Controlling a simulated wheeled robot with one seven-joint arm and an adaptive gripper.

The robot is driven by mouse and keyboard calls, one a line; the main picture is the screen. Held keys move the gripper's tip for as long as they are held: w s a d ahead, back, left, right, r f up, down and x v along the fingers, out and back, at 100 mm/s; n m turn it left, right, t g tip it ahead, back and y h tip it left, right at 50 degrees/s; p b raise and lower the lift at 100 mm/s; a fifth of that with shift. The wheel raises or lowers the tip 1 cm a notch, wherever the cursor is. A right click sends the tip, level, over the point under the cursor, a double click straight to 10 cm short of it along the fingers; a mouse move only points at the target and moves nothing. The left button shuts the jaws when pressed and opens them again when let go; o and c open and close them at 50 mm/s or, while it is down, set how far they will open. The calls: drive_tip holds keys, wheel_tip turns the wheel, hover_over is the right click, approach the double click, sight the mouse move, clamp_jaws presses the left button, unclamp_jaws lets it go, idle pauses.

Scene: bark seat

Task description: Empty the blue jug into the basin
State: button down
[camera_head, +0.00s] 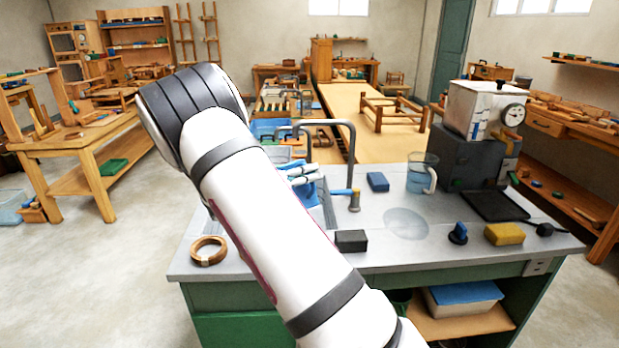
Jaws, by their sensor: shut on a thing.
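My white and black arm crosses the middle of the head view and hides much of the counter's left part. My gripper does not show; it is hidden behind or outside what the arm leaves visible. The basin is mostly hidden behind the arm; a grey ribbed strip (326,216) shows beside it, under a tall grey tap (350,140). Blue and white objects (304,176) show there, partly covered, and I cannot tell whether one is the blue jug. A see-through bluish jug (418,176) with a white handle stands upright on the counter to the right.
A boxy machine with a dial (484,115) stands at the back right.

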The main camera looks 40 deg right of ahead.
drive_tip(key=shift+w+r+n+p, duration=0.15)
drive_tip(key=shift+w+r+n, duration=0.35)
drive_tip(key=shift+r+n, duration=0.35)
drive_tip(key=shift+w+r+n+p, duration=0.1)
drive_tip(key=shift+w+r+n, duration=0.45)
drive_tip(key=shift+r, duration=0.5)
drive_tip(key=shift+w+r+n+p, duration=0.15)
drive_tip(key=shift+w+r+n, duration=0.3)
drive_tip(key=shift+r+n, duration=0.4)
drive_tip(key=shift+w+d+r+n+b, duration=0.1)
drive_tip(key=shift+w+r+n+b, duration=0.3)
drive_tip(key=shift+w, duration=0.35)
drive_tip(key=shift+w+r+n, duration=0.15)
drive_tip(key=shift+w+n, duration=0.1)
drive_tip(key=shift+w, duration=0.05)
drive_tip(key=shift+w+r, duration=0.15)
drive_tip(key=shift+w, duration=0.1)
drive_tip(key=shift+w+r+n+b, duration=0.15)
drive_tip(key=shift+w+n+b, duration=0.15)
drive_tip(key=shift+n, duration=0.1)
drive_tip(key=shift+w+r+n+b, duration=0.3)
drive_tip(key=shift+w+n, duration=0.2)
drive_tip(key=shift+w, duration=0.15)
drive_tip(key=shift+s, duration=0.1)
